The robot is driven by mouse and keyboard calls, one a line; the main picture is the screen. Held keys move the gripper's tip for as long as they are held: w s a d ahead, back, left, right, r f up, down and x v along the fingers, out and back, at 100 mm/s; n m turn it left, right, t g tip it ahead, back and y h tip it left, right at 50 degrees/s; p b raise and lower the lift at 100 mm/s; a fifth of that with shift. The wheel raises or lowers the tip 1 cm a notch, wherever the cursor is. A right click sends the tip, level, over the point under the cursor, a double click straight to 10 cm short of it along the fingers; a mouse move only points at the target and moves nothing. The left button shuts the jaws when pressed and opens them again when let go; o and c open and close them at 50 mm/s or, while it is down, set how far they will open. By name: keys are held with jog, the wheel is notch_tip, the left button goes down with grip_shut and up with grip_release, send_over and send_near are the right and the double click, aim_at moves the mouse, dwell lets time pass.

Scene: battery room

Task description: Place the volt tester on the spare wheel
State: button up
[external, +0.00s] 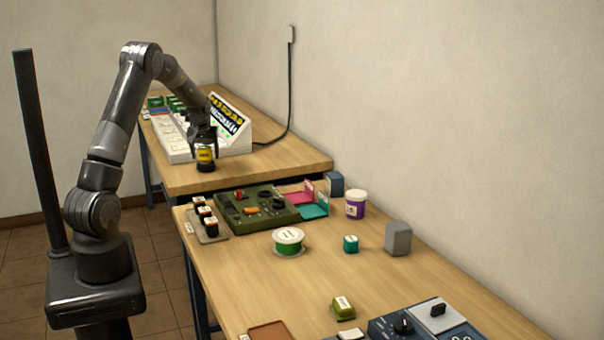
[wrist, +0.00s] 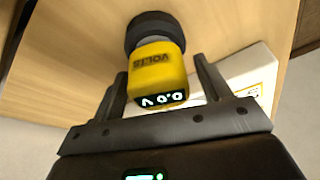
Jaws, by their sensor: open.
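The volt tester (external: 204,155) is a yellow block on the far table, near its front edge. In the wrist view the volt tester (wrist: 157,70) shows "VOLTS" and a "0.0 V" display. A black round thing with a grey middle, which looks like the spare wheel (external: 206,168), is directly under it; the spare wheel also shows in the wrist view (wrist: 150,24). The tester appears to rest upright on it, but their contact is partly hidden. My gripper (external: 203,146) points down over the tester. In the wrist view my gripper (wrist: 161,70) is open, with a finger either side of the tester.
A white rack (external: 180,145) with a sloped, lettered panel stands close behind the gripper. The near table holds an olive control panel (external: 256,209), a green spool (external: 288,241), a purple-and-white tub (external: 355,204) and a grey block (external: 398,239). A gap separates the tables.

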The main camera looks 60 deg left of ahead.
jog(key=v, duration=1.2)
jog(key=shift+r, duration=0.15)
jog(key=s+d+r+m+t+h, duration=0.1)
jog(key=d+r+m, duration=0.3)
jog(key=d, duration=1)
jog(key=d+r+m+t, duration=0.2)
jog(key=d+r, duration=0.4)
jog(key=d, duration=0.7)
jog(key=s+d+f+m+h, duration=0.1)
jog(key=s+d+m, duration=0.2)
jog(key=s+d, duration=0.4)
jog(key=s+d+f+m+t+h, duration=0.1)
jog(key=s+d+m, duration=0.3)
jog(key=s+d, duration=0.4)
jog(key=d, duration=0.5)
jog(key=shift+f, duration=0.4)
